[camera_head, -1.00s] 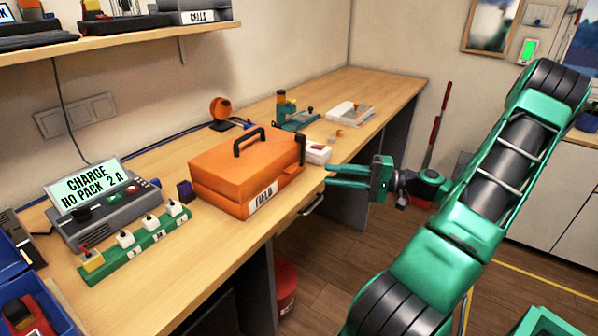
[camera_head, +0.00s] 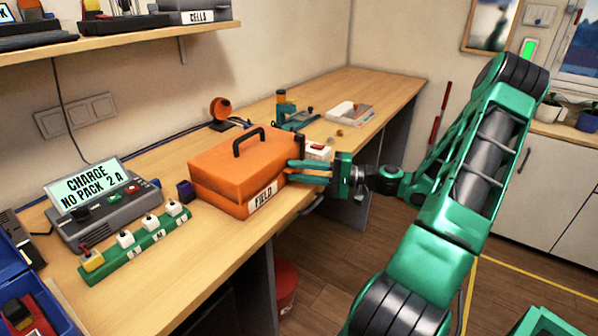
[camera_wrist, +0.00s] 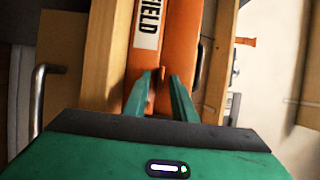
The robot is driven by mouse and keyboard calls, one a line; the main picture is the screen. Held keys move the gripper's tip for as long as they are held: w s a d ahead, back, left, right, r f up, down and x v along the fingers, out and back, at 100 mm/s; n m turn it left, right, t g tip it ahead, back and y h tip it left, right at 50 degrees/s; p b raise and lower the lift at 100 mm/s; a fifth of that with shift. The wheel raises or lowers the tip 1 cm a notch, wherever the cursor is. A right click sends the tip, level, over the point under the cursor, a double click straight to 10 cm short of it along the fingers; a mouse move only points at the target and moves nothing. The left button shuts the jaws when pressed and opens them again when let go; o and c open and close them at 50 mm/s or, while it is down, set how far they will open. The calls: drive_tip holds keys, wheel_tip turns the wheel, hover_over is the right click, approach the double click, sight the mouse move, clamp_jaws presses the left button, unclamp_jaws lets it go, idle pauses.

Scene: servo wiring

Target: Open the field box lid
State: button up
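The orange field box (camera_head: 225,190) stands on the workbench, with a white FIELD label on its front side. Its lid (camera_head: 225,157) is down, with a black carry handle on top. My gripper (camera_head: 290,170) is at the box's right end, fingers pointing at it. In the wrist view the two green fingers (camera_wrist: 162,90) stand apart, with a small orange part of the box (camera_wrist: 162,78) showing between them. I see no grip on it; contact cannot be told. The box (camera_wrist: 170,45) also shows there with its label and a dark handle.
A charger (camera_head: 105,205) and a green strip with several switches (camera_head: 135,243) stand left of the box. A small white switch box (camera_head: 318,152) is close behind my gripper. The bench front is clear.

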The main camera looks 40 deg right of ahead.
clamp_jaws()
drive_tip(key=shift+f, duration=0.1)
idle(1.2)
